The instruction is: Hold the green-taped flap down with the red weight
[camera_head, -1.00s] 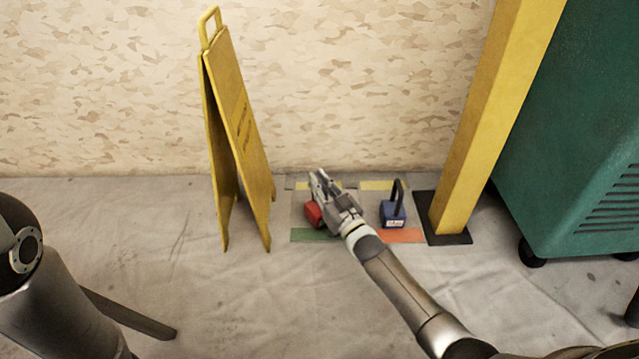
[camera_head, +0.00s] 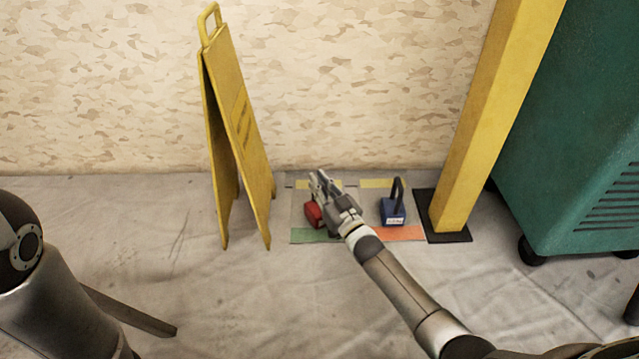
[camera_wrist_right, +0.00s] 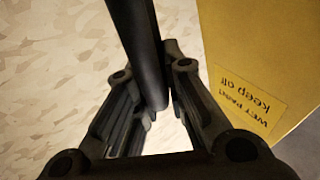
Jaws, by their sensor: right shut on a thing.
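The red weight (camera_head: 314,215) is over the left flap, just behind the green tape (camera_head: 312,236) along its front edge. I cannot tell whether it rests on the flap or is slightly above it. My right gripper (camera_head: 319,182) covers much of the weight and the flap. In the right wrist view, the right gripper (camera_wrist_right: 155,112) is shut on a dark bar, the weight's handle (camera_wrist_right: 135,40). The red body is hidden there. My left gripper is out of view; only part of the left arm shows at the left edge.
A blue weight (camera_head: 393,214) with a black handle stands on the flap with orange tape (camera_head: 402,233). A yellow folding sign (camera_head: 240,130) stands left of the flaps. A yellow post (camera_head: 482,130) and green wheeled cabinet (camera_head: 570,140) stand right. The front floor (camera_head: 250,300) is clear.

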